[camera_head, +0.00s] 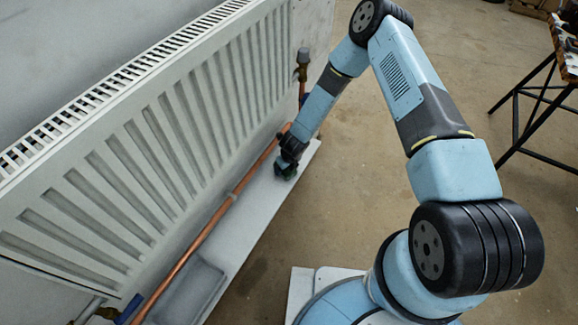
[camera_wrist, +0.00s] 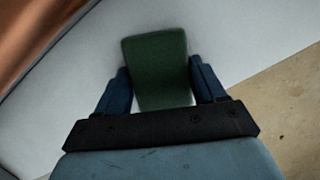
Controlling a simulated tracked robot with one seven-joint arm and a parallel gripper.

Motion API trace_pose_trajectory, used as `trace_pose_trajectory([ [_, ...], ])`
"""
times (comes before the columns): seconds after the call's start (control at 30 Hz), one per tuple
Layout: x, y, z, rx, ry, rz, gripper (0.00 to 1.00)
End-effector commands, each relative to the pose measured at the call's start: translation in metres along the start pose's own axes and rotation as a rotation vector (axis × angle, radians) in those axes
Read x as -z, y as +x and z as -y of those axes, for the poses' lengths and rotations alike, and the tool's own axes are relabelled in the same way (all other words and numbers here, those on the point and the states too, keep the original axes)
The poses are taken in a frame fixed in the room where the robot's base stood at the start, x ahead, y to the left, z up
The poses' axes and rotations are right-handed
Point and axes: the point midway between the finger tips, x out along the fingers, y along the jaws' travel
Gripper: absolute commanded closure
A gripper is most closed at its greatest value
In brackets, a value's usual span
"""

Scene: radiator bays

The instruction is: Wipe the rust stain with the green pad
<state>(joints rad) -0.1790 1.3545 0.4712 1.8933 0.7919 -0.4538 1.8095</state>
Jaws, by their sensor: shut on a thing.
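The green pad (camera_wrist: 158,62) is between the two dark blue fingers of my gripper (camera_wrist: 160,88) in the wrist view. My gripper is shut on its sides. In the head view my gripper (camera_head: 286,172) is low at the white board below the radiator, near its right end. The pad is over the white board; I cannot tell if it touches it. In the head view the pad is too small and dark to make out clearly. No rust stain shows clearly in either view; the pad and gripper may hide it.
A white radiator (camera_head: 150,150) stands along the left. A copper pipe (camera_head: 200,238) runs low in front of it, above the white board (camera_head: 262,215). A valve (camera_head: 302,62) is at the radiator's far end. A grey tray (camera_head: 190,290) lies at front. Bare floor is to the right.

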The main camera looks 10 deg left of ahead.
Motion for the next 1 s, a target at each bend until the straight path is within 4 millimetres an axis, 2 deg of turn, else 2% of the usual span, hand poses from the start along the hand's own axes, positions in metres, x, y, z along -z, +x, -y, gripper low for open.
trace_pose_trajectory([
  [0.3, 0.010, -0.003, -0.023, -0.006, 0.000, -0.005, 0.55],
  [0.67, 0.014, -0.005, -0.034, -0.002, 0.001, -0.002, 0.55],
  [1.0, 0.023, -0.005, -0.056, -0.002, 0.001, -0.002, 0.55],
])
